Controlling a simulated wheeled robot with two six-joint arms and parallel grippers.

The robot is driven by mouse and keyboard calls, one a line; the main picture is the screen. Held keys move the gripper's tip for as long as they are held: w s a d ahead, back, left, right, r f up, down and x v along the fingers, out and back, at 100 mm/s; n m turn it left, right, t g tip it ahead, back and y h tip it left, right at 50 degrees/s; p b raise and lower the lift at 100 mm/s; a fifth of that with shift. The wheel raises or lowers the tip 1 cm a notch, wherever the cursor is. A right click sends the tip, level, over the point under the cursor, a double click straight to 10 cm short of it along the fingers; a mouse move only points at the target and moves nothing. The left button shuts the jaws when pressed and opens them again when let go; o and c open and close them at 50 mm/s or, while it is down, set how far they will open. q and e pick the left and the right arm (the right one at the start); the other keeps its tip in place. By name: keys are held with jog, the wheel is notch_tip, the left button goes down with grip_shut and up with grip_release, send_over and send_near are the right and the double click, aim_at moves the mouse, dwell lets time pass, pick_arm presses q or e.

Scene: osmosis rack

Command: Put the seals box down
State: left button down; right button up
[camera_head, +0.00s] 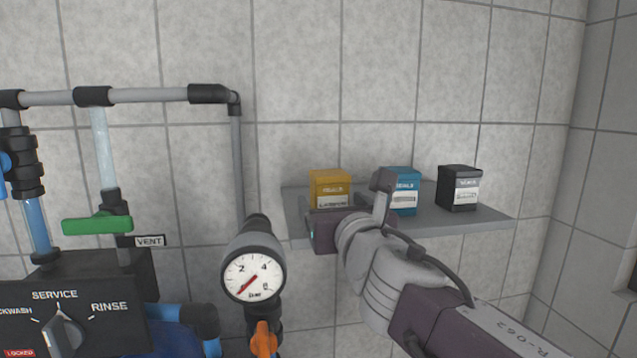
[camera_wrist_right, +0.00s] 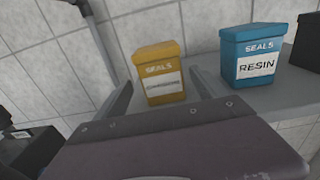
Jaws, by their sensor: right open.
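A yellow box (camera_head: 330,184) marked SEALS stands upright on the grey shelf (camera_head: 460,222), at its left part; it also shows in the right wrist view (camera_wrist_right: 160,68). A blue box (camera_head: 407,178), also marked SEALS, stands to its right; its label reads RESIN in the wrist view (camera_wrist_right: 254,55). My right gripper (camera_head: 348,208) is open in front of the shelf. In the wrist view its two fingers appear to the left and right of the yellow box, with gaps showing. The gripper partly covers the yellow and blue boxes in the head view. My left gripper is out of view.
A black box (camera_head: 458,188) stands right of the blue one. A pressure gauge (camera_head: 253,277) and grey pipe (camera_head: 237,165) are left of the shelf. A control panel (camera_head: 75,310) with a green-handled valve (camera_head: 97,224) is further left. The shelf's right end is clear.

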jog(key=shift+w+a+f, duration=0.1)
jog(key=shift+w+a, duration=0.1)
jog(key=shift+w, duration=0.5)
jog(key=shift+s+d+r+p, duration=0.35)
jog(key=shift+s+r, duration=0.45)
jog(key=p+x, duration=0.1)
jog(key=x, duration=0.7)
jog(key=shift+f+p, duration=0.25)
jog(key=shift+p, duration=0.1)
jog(key=shift+d, duration=0.1)
jog(key=shift+s+r, duration=0.2)
jog(key=shift+s, duration=0.25)
jog(key=shift+w+f, duration=0.15)
jog(key=shift+w, duration=0.1)
jog(key=c, duration=1.4)
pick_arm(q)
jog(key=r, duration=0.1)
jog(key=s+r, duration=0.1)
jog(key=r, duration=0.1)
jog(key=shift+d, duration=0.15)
pick_arm(e)
jog(key=c, duration=0.4)
